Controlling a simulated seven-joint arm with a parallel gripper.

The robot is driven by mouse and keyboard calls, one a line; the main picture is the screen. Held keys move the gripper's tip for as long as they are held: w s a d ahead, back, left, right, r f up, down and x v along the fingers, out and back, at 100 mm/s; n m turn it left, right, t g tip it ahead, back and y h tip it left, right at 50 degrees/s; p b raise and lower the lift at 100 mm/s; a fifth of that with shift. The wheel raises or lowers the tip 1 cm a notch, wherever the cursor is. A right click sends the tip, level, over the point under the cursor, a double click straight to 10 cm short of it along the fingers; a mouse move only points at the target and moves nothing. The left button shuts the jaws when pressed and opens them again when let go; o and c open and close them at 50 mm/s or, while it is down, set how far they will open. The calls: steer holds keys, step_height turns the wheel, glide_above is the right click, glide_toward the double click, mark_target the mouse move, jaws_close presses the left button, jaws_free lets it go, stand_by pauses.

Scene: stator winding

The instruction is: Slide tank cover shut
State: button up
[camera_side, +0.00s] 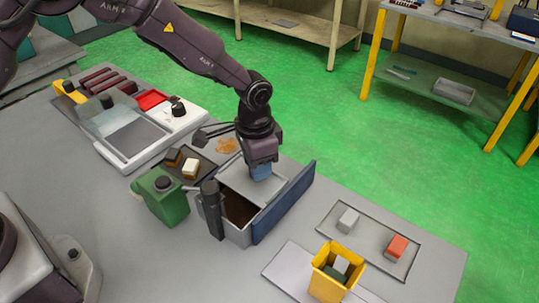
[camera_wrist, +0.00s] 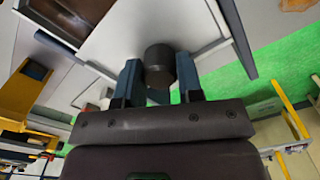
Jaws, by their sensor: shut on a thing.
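The tank is a grey box (camera_side: 237,234) with a blue side panel (camera_side: 286,203), at the middle of the side view. Its pale grey cover (camera_side: 238,182) lies over the far part of the top. The near part is open and shows a brown inside (camera_side: 239,210). In the wrist view the cover (camera_wrist: 125,35) carries a dark round knob (camera_wrist: 160,64). My gripper (camera_side: 261,173) is over the cover, with its blue fingers on either side of the knob in the wrist view (camera_wrist: 159,82). It is shut on the knob. The fingers hide the knob in the side view.
A dark post (camera_side: 211,208) stands at the tank's near left corner, beside a green canister (camera_side: 161,195). A dark tray (camera_side: 184,166) with small blocks lies behind. To the right are a yellow bin (camera_side: 328,282) and a grey tray (camera_side: 357,245) with two blocks.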

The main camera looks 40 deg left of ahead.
mark_target(241, 184)
steer(key=shift+s+f, duration=0.15)
steer(key=shift+s, duration=0.95)
steer(key=shift+s+f, duration=0.15)
steer(key=shift+s, duration=0.95)
steer(key=o, duration=0.7)
steer(key=shift+a, duration=0.25)
steer(key=shift+w+a, duration=0.1)
steer(key=shift+c, duration=0.2)
steer(key=shift+r, duration=0.3)
steer(key=shift+w+d+r, duration=0.1)
steer(key=shift+d+r, duration=0.05)
steer(key=shift+r, duration=1.3)
steer(key=shift+d+r, duration=0.15)
steer(key=shift+r, duration=1.3)
